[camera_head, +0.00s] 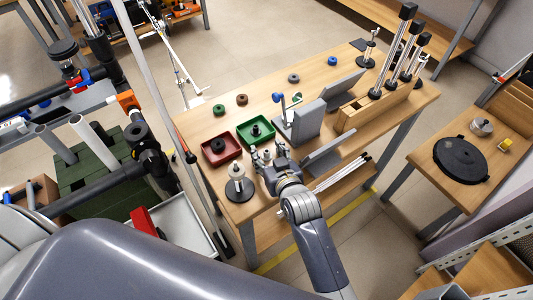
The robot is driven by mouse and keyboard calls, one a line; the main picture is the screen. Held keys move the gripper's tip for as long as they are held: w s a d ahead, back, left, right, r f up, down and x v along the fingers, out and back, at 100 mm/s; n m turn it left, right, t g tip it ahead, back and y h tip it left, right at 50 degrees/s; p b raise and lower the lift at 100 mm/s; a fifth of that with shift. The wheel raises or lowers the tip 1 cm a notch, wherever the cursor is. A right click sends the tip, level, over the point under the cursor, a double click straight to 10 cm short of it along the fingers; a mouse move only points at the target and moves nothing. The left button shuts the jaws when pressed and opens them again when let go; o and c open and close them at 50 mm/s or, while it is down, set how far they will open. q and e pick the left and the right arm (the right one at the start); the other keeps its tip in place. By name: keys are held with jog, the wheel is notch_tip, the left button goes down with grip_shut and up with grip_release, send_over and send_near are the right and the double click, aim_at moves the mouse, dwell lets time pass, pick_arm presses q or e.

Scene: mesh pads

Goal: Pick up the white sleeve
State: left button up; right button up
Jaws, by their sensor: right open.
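I cannot say for sure which thing is the white sleeve. A pale, shiny cylindrical piece (236,170) stands upright on a dark round base (239,188) at the near left corner of the wooden table. A longer white tube (90,136) leans at the left, over a green crate. My right gripper (266,156) is open over the table's near edge, just right of the pale piece and apart from it. Small details between its fingers are hard to make out. My left gripper is not in view.
A red tray (207,157) and a green tray (243,138) lie beyond my right gripper. Grey angled plates (303,125) and a wooden rack (365,108) with upright rods stand to the right. The table's (195,128) far left has free room.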

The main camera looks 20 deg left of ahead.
jog(key=c, duration=0.7)
jog(key=shift+c, duration=0.2)
